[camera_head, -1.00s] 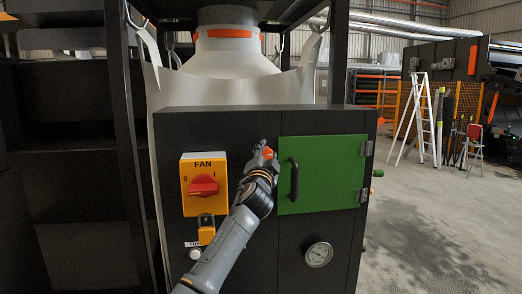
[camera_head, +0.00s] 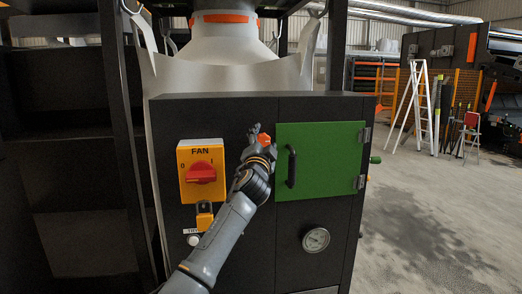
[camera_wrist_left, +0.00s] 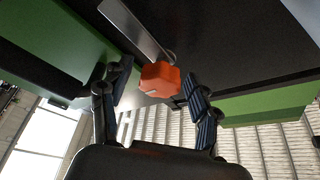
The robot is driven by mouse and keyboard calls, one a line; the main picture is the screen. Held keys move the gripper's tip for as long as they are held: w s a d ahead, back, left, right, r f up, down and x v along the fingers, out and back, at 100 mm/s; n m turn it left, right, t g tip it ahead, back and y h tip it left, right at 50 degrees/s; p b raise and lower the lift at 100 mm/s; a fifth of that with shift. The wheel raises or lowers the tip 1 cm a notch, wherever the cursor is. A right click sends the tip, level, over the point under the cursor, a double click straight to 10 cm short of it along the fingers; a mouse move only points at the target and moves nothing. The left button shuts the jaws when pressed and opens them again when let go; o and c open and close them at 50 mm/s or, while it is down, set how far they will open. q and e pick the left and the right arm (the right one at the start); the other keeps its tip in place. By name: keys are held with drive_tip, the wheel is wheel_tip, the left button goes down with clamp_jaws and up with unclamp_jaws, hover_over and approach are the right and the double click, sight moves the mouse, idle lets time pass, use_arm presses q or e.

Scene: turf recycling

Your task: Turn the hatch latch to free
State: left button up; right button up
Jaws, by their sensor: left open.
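The green hatch (camera_head: 325,165) is closed on the dark cabinet front, with a black handle (camera_head: 292,167) at its left. The orange latch knob (camera_head: 264,139) is beside the hatch's upper left edge, partly hidden by my left gripper (camera_head: 258,134). In the left wrist view, the orange knob (camera_wrist_left: 160,79) lies between the spread fingers of my left gripper (camera_wrist_left: 158,88), with visible gaps on both sides. A grey metal strip (camera_wrist_left: 133,28) runs up from near the knob. My right gripper is not in view.
Left of my gripper are a yellow FAN switch (camera_head: 201,172) with a red knob and a yellow padlock (camera_head: 204,217). A round gauge (camera_head: 316,239) is below the hatch. A white ladder (camera_head: 421,105) stands far right on open floor.

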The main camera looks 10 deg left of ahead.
use_arm(q)
drive_tip(key=v, duration=1.1)
drive_tip(key=shift+s, duration=0.25)
